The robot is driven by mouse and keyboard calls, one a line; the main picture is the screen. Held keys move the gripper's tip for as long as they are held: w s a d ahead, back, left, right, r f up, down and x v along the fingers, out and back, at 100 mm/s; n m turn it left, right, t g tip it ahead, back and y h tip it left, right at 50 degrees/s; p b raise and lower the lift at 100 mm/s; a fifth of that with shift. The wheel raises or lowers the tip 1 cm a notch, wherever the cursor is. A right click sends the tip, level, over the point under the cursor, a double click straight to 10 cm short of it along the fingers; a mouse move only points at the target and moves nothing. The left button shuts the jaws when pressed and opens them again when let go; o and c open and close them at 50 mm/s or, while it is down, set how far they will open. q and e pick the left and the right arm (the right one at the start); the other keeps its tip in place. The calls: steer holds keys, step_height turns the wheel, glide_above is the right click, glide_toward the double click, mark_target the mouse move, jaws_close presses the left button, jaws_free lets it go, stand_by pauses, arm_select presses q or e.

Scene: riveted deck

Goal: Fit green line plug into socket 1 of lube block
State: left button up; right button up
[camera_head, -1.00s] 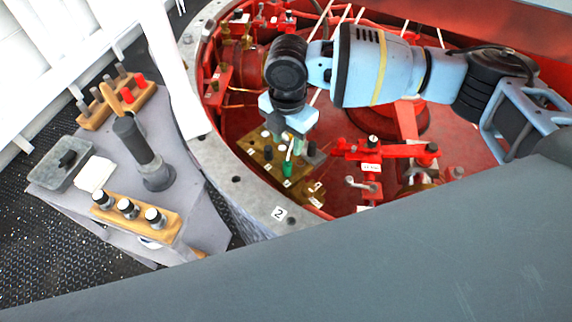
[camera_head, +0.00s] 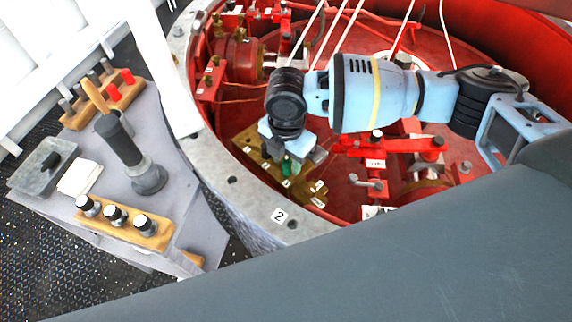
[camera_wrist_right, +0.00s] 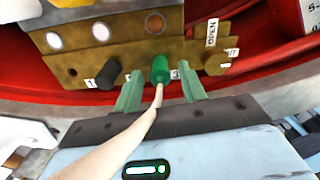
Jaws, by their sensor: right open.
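The brass lube block (camera_wrist_right: 130,50) sits in the red well. It also shows below my gripper in the head view (camera_head: 250,141). The green line plug (camera_wrist_right: 160,68) stands at the block's near face, with a pale line running from it toward the wrist camera. Whether it is seated, and in which socket, I cannot tell. In the head view the plug (camera_head: 290,166) is partly hidden by my right gripper (camera_head: 291,158). That gripper is open, with one finger on each side of the plug in the wrist view (camera_wrist_right: 160,80). My left gripper is out of view.
A black plug (camera_wrist_right: 109,73) stands on the block close left of the fingers. A brass fitting marked OPEN (camera_wrist_right: 215,60) is close right. Red valve fittings (camera_head: 375,150) lie right of the block. The pale well rim (camera_head: 236,182) separates it from the grey tool table (camera_head: 185,205).

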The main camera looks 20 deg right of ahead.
mark_target(286, 158)
steer(key=shift+c, duration=0.3)
jaws_close()
steer(key=shift+r, duration=0.1)
steer(key=shift+r, duration=0.1)
